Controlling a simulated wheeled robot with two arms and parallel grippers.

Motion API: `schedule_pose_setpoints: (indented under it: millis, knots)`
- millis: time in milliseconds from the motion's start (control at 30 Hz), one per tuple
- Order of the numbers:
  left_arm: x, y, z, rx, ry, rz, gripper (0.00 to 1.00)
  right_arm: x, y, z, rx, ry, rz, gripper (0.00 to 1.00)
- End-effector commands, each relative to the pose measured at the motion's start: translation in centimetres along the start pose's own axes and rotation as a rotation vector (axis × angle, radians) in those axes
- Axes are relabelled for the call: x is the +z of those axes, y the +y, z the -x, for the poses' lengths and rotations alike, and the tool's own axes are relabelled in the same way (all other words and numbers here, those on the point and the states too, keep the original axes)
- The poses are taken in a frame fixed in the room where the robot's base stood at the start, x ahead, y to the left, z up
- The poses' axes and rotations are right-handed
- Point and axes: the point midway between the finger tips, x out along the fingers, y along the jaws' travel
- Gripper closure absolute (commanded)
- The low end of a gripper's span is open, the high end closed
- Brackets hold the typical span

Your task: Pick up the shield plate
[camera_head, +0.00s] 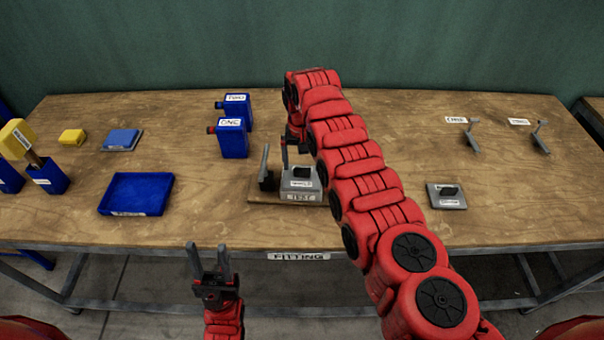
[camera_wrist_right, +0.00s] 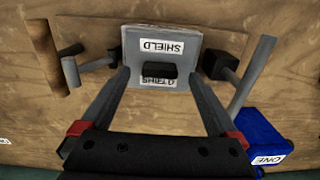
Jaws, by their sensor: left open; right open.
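In the head view the plate (camera_head: 301,184) sits on a wooden base (camera_head: 262,195) at the table's front middle. My right gripper (camera_wrist_right: 158,72) is open above it, one finger on each side of the knob as seen in the wrist view. Whether the fingers reach the knob's depth cannot be told. My right arm partly hides this gripper in the head view. My left gripper (camera_head: 207,252) is open and empty in front of the table.
Grey levers (camera_wrist_right: 248,75) on black blocks flank the plate. Two blue bottles (camera_head: 233,138) stand behind left. Another grey plate with a black knob (camera_head: 448,203) lies right.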

Motion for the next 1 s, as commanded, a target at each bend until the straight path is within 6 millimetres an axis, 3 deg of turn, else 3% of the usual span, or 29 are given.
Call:
schedule_pose_setpoints:
  millis: [33, 133, 433, 900, 967, 1000]
  knots:
    - [-0.2, -0.1, -1.3, 0.0, 0.0, 0.0, 0.5, 0.2, 0.0, -0.3, 0.002, -0.005, 0.001, 0.05]
    - [0.0, 0.0, 0.2, 0.0, 0.0, 0.0, 0.5, 0.1, 0.0, -2.4, 0.002, -0.003, 0.002, 0.05]
    - [0.0, 0.0, 0.3, 0.0, 0.001, 0.0, 0.5, 0.1, 0.0, -2.9, 0.001, 0.0, 0.001, 0.05]
    - [0.1, 0.0, 0.3, 0.0, 0.0, 0.0, 0.5, 0.1, 0.0, -2.9, 0.001, 0.001, 0.0, 0.9]
    - [0.0, 0.0, 0.3, 0.0, 0.0, 0.0, 0.5, 0.1, 0.0, -2.8, 0.001, 0.001, 0.0, 1.0]
    - [0.0, 0.0, 0.2, 0.0, 0.001, 0.0, 0.5, 0.0, 0.0, -2.8, 0.001, 0.001, 0.0, 1.0]
